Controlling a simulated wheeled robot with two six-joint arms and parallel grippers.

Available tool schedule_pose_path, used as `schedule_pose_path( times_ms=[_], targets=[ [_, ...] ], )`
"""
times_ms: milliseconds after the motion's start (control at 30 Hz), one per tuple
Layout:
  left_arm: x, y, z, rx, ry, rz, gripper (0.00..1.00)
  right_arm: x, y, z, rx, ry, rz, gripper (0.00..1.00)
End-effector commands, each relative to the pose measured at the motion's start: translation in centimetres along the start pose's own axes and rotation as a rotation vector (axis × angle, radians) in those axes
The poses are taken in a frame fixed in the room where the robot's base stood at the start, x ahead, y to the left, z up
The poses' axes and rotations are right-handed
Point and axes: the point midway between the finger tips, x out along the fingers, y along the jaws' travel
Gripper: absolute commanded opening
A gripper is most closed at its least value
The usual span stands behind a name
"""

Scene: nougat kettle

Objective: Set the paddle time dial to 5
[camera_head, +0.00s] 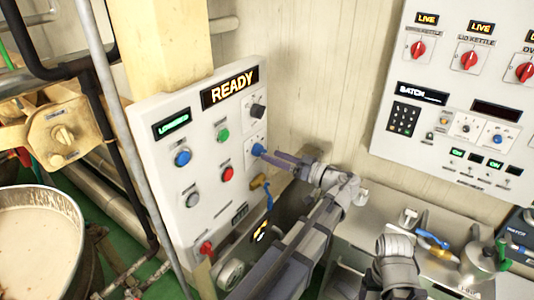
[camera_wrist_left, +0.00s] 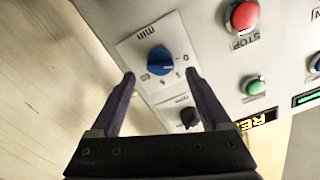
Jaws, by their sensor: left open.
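The blue dial (camera_head: 258,149) sits on a white plate at the right side of the white READY panel. In the left wrist view the dial (camera_wrist_left: 160,62) has scale marks and the word "min" beside it. The exact setting is too small to read. My left gripper (camera_head: 275,157) is open in front of the dial, its fingers pointing at it. In the left wrist view the gripper (camera_wrist_left: 160,76) has one finger to each side of the dial. I cannot tell whether either finger touches it. My right gripper is not in view.
A black dial (camera_head: 258,111) is above the blue one, with a red button (camera_head: 227,173) and a green button (camera_head: 222,135) to the left. A yellow-brown part (camera_head: 260,181) with a blue strap hangs below. A second control panel (camera_head: 440,75) is on the right wall.

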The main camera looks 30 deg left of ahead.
Motion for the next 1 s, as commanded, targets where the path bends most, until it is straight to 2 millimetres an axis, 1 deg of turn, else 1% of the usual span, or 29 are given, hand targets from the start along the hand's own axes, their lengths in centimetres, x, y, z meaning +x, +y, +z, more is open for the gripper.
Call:
schedule_pose_path(
  times_ms=[33,100,300,433,667,767,1000],
  targets=[
    [0.9,-0.1,0.0,0.0,-0.002,-0.003,0.81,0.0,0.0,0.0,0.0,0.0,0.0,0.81],
    [1.9,-0.1,0.1,0.001,-0.002,-0.002,0.81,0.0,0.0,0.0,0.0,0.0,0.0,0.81],
    [3.8,0.0,0.0,0.001,-0.002,-0.001,0.81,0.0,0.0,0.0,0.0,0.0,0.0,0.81],
    [4.2,0.0,0.0,0.001,-0.001,0.001,0.81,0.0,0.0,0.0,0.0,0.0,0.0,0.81],
    [4.2,0.0,0.0,0.001,-0.001,0.001,0.81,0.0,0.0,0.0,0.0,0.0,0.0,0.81],
    [4.2,0.0,0.0,0.001,-0.001,0.001,0.71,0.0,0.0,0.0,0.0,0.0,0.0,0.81],
    [4.2,0.0,0.0,0.001,-0.001,0.001,0.44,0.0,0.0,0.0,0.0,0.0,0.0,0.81]
  ],
)
